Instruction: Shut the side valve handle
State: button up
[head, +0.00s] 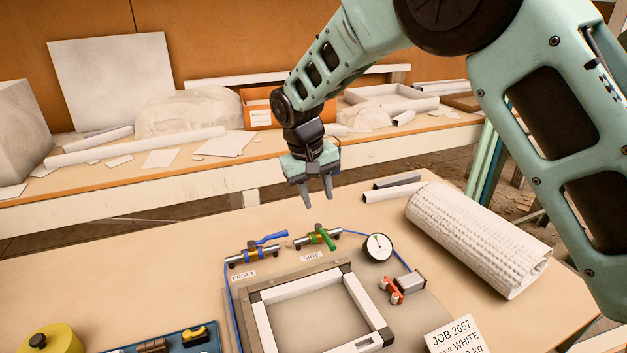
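The side valve (302,241) sits on the bench behind the frame, above a "SIDE" label (312,256). Its green handle (326,239) lies crosswise to its short metal pipe. The front valve (240,259) is to its left, above a "FRONT" label (243,275). Its blue handle (272,238) lies roughly along its pipe. My gripper (317,202) points down, with its two fingers apart and nothing between them. In the picture it is just above the green handle, not touching it; the exact height gap is hard to judge.
A round gauge (378,247) stands right of the side valve, with a blue hose between them. A red clamp (393,290) is nearer. A square frame (262,325) lies in front. A white textured roll (478,240) lies at right. A blue tray (205,338) is at front left.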

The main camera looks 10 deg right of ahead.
jog(key=shift+a+r, duration=0.2)
jog(key=shift+r, duration=0.85)
jog(key=shift+a+r, duration=0.2)
jog(key=shift+r, duration=0.8)
jog(key=shift+s, duration=0.1)
jog(key=s+a+r+n+y, duration=0.1)
jog(key=s+r+n+y, duration=0.2)
jog(key=s, duration=1.7)
jog(key=s+d+f+n, duration=0.1)
jog(key=s+d, duration=0.1)
jog(key=s, duration=0.5)
jog(key=s+d+f+n, duration=0.1)
jog(key=s+d+f, duration=0.1)
jog(key=s, duration=0.5)
jog(key=shift+s+d, duration=0.2)
jog(key=shift+d, duration=0.05)
jog(key=shift+r, duration=0.1)
